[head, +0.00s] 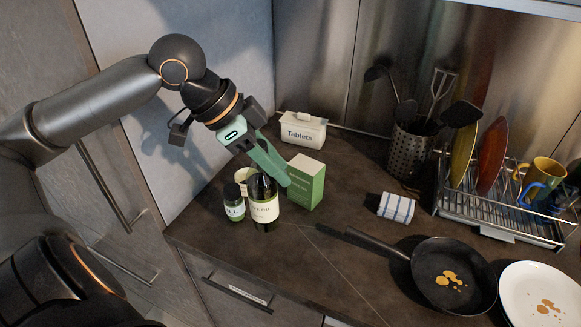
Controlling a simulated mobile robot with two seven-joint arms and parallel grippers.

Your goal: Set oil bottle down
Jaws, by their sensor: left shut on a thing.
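The oil bottle (264,211) is dark with a pale label and stands upright at the left end of the dark countertop (310,262). My left gripper (271,177) reaches down from the upper left, shut on the upper part of the bottle. Its green fingers hide the bottle's top. The bottle's base appears at counter level, but I cannot tell whether it touches the surface. My right gripper is not in view.
A small green-labelled jar (234,204) and a pale container (241,176) crowd the bottle's left. A pan (453,275), striped cloth (396,207) and dish rack (500,215) lie farther right.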

